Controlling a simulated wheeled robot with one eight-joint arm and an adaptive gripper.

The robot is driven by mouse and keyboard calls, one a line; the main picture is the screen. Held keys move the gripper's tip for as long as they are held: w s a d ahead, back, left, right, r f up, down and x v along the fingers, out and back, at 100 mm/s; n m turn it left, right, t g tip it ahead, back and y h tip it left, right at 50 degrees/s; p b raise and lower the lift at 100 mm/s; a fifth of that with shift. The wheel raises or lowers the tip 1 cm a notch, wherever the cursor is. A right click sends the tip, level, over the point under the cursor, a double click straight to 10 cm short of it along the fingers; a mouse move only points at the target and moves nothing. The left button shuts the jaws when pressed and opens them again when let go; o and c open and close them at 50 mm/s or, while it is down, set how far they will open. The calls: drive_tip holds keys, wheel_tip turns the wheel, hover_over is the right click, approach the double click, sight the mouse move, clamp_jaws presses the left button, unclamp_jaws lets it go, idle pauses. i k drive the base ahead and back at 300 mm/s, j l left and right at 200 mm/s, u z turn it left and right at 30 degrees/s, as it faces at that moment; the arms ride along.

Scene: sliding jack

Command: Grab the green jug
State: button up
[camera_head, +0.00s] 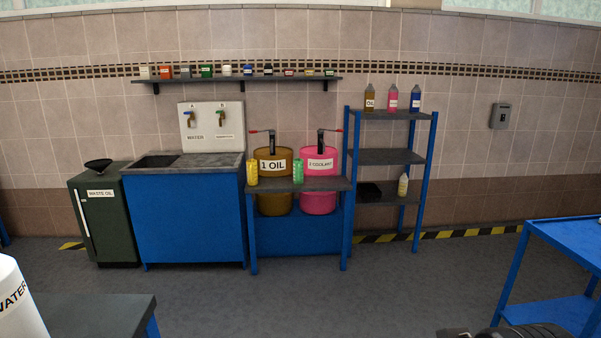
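The green jug (298,171) stands upright on a dark-topped blue table (322,184) against the far wall. My gripper cannot be made out in this view.
A blue sink cabinet (192,220) and a green waste oil cabinet (108,225) stand left of the table. A blue shelf rack (391,157) with bottles stands right of it. A blue cart (573,237) is at right, and a dark bench (95,315) at lower left. The middle floor is clear.

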sight(298, 163)
drive_tip(key=i+j, duration=0.15)
drive_tip(key=i, duration=0.4)
drive_tip(key=i+j+z, duration=0.15)
drive_tip(key=i, duration=0.4)
drive_tip(key=i+j, duration=0.15)
drive_tip(key=i, duration=0.4)
drive_tip(key=i+j+z, duration=0.1)
drive_tip(key=i, duration=0.4)
drive_tip(key=i+j+z, duration=0.1)
drive_tip(key=i+j, duration=0.25)
drive_tip(key=i, duration=0.2)
drive_tip(key=i+j, duration=0.25)
drive_tip(key=i, duration=0.25)
drive_tip(key=i+z, duration=0.05)
